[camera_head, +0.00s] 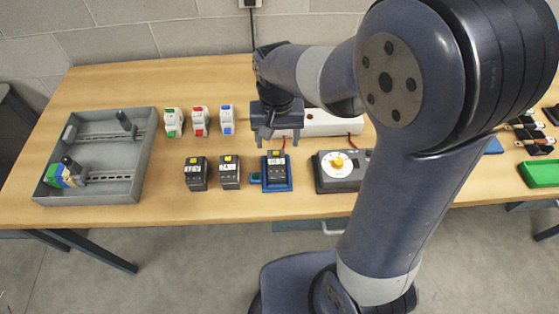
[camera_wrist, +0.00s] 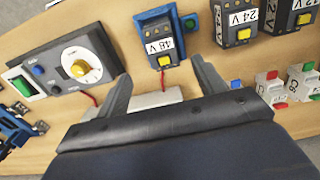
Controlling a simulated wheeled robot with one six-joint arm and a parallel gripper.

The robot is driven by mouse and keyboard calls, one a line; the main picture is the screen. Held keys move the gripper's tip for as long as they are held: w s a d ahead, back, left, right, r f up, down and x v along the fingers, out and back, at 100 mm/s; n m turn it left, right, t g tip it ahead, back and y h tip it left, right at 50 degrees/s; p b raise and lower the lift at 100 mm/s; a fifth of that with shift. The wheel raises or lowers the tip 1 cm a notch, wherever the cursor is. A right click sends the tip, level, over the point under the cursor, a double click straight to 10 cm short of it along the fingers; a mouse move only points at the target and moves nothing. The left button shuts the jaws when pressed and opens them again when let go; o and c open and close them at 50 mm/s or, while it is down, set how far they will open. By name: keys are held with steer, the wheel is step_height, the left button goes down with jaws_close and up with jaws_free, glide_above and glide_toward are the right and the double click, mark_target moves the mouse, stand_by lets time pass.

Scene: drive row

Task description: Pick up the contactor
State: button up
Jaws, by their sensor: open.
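A black contactor with a yellow button and a 48 V label (camera_head: 277,174) sits upright in a blue cradle (camera_head: 257,178). It also shows in the wrist view (camera_wrist: 157,38), just beyond the fingertips. Two similar black contactors stand to its left in the head view, a middle one (camera_head: 230,171) marked 24 V in the wrist view (camera_wrist: 235,22) and a leftmost one (camera_head: 196,172), marked 12 V in the wrist view (camera_wrist: 292,18). My gripper (camera_head: 277,139) is open and empty, above and behind the cradled contactor. Both fingers (camera_wrist: 164,86) show, apart from it.
A grey tester with a dial (camera_head: 340,171) stands close right of the cradle. A white strip (camera_head: 328,122) with red leads lies behind. Several small coloured breakers (camera_head: 200,120) stand at back left. A grey tray with rails (camera_head: 148,150) is at far left.

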mark_target(276, 157)
steer(key=shift+w+a+f+p, duration=0.1)
steer(key=shift+f+p, duration=0.2)
steer(key=shift+f, duration=1.85)
steer(key=shift+w+a+f+p, duration=0.1)
steer(key=shift+f+p, duration=0.2)
steer(key=shift+f, duration=1.85)
steer(key=shift+c, duration=0.3)
steer(key=c, duration=1.2)
